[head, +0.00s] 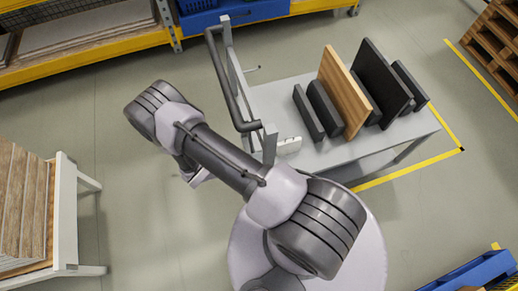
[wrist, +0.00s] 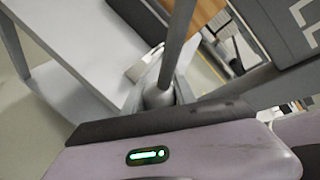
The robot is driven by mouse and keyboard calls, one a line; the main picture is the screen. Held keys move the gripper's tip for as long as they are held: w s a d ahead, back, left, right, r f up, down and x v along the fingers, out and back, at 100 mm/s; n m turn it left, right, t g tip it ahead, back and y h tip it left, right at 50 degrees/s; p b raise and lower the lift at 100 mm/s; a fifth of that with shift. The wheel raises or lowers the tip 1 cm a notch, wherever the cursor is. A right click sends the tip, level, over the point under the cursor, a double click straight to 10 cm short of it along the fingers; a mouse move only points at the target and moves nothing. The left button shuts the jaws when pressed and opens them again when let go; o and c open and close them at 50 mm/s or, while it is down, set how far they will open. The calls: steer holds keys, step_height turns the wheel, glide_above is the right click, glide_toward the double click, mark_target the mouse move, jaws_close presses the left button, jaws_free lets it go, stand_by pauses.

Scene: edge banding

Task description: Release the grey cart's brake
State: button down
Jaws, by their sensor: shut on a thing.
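The grey cart (head: 395,137) stands at right centre in the head view, with a dark tube handle (head: 222,75) on its left side. Its pale top (wrist: 80,55) fills the upper left of the wrist view. My arm reaches up and left beside the cart and hides my gripper's fingertips in the head view. In the wrist view, a pale body with a green light, which seems to be my gripper (wrist: 165,115), is close to a grey bar (wrist: 172,60) of the cart. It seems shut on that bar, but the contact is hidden. I cannot make out the brake clearly.
Dark boards (head: 380,80) and a wooden board (head: 343,93) stand on the cart, with a small white box (head: 288,146) at its near corner. A table with stacked boards (head: 25,205) is at left. A yellow shelf (head: 90,55) runs along the back. Floor between is clear.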

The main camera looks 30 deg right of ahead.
steer(key=shift+s+r, duration=0.1)
steer(key=shift+s, duration=0.1)
stand_by(0.4)
steer(key=c, duration=1)
jaws_free()
steer(key=p+v, duration=0.3)
steer(key=v, duration=1.4)
steer(key=shift+a+r, duration=0.2)
steer(key=shift+r, duration=0.05)
steer(key=shift+w, duration=0.1)
